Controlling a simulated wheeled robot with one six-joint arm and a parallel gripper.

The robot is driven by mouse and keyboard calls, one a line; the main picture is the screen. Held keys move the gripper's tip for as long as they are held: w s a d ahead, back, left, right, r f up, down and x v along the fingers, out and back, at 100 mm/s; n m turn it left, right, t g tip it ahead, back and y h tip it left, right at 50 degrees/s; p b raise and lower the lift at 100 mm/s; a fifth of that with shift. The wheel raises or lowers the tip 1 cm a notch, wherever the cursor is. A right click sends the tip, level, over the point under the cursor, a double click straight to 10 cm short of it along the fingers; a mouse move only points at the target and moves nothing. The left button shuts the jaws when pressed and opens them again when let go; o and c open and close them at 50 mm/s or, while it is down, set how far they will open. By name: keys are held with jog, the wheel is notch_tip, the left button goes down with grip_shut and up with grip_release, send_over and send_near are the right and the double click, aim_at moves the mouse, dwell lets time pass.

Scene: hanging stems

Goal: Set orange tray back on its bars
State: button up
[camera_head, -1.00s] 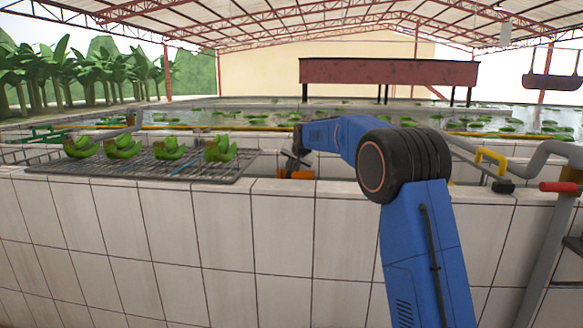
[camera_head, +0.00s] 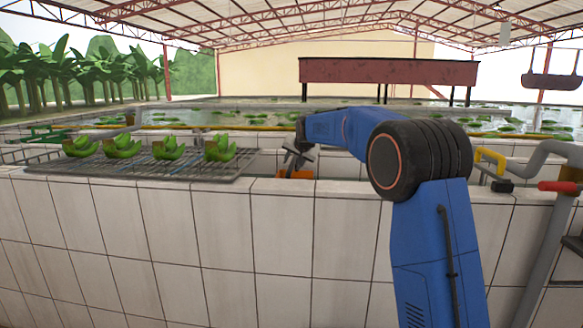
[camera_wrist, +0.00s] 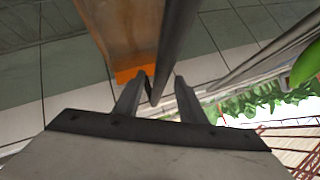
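The orange tray (camera_head: 296,174) shows only as a small orange patch behind the tiled wall's top edge in the head view. In the wrist view it (camera_wrist: 122,35) is a brownish panel with a bright orange edge, just beyond my left fingertip. My gripper (camera_wrist: 160,76) shows two dark fingers standing apart. A dark bar (camera_wrist: 177,35) runs down the picture into the gap between them, with space on its right side. I cannot tell whether a finger touches the tray or bar. In the head view my gripper (camera_head: 297,160) is small and close above the orange patch.
A wire rack (camera_head: 70,172) with several green banana bunches (camera_head: 167,149) lies on the left. A white tiled wall (camera_head: 230,220) stands in front. Pipes with a red handle (camera_head: 558,187) are on the right. Water basins with floating green pieces lie behind.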

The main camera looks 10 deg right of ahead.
jog(key=v, duration=1.3)
jog(key=shift+n+g, duration=0.5)
jog(key=shift+n, duration=0.1)
jog(key=s, duration=0.4)
jog(key=s+d, duration=0.1)
jog(key=s, duration=0.4)
jog(key=s+d+f, duration=0.1)
jog(key=s, duration=0.4)
jog(key=shift+f, duration=0.1)
jog(key=s+d+f+n+g, duration=0.1)
jog(key=s+f, duration=0.7)
jog(key=s, duration=0.7)
jog(key=s+d+f+n+g, duration=0.1)
jog(key=s+f, duration=0.6)
jog(key=s, duration=0.8)
jog(key=s+d+f+n+g+h, duration=0.1)
jog(key=s+f+n+g, duration=0.1)
jog(key=s+f, duration=0.6)
jog(key=s, duration=0.7)
jog(key=shift+s+d+f, duration=0.3)
jog(key=shift+s, duration=0.1)
